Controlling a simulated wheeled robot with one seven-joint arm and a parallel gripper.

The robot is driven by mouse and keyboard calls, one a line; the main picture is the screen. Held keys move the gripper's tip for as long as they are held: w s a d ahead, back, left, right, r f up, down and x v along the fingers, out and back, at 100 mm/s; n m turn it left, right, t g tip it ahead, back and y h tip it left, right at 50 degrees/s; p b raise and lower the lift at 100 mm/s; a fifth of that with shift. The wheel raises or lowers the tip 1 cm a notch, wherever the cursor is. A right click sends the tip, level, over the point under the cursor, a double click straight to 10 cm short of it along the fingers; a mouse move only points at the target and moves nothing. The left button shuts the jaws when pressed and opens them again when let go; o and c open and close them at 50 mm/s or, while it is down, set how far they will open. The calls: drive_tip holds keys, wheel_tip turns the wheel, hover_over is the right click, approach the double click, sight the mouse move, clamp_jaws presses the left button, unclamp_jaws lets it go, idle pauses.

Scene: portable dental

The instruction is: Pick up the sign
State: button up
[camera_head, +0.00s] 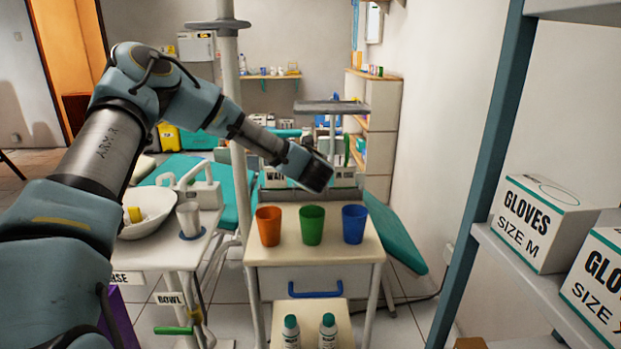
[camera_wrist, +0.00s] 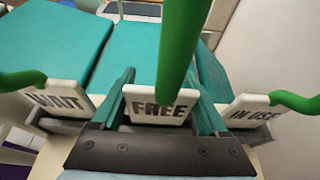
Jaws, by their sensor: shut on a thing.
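The white sign reading FREE (camera_wrist: 148,106), with a thick green handle (camera_wrist: 183,45) rising toward the camera, is between my gripper's fingers (camera_wrist: 160,84) in the wrist view. The fingers are shut on it. To its left is the sign reading WAIT (camera_wrist: 60,100), and to its right the sign reading IN USE (camera_wrist: 252,113), each with a green curved handle. In the head view my gripper (camera_head: 316,176) points down at the back of the cart, hiding the held sign. I cannot tell whether the sign is clear of its holder.
Orange (camera_head: 269,226), green (camera_head: 312,225) and blue (camera_head: 354,224) cups stand on the cart top (camera_head: 330,252) in front of my gripper. A grey tray on a pole (camera_head: 330,106) is close behind. A shelf with glove boxes (camera_head: 545,222) is at right.

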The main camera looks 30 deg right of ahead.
drive_tip(key=shift+c, duration=0.7)
drive_tip(key=shift+r, duration=0.15)
wheel_tip(320, 180, up, 10)
idle(0.7)
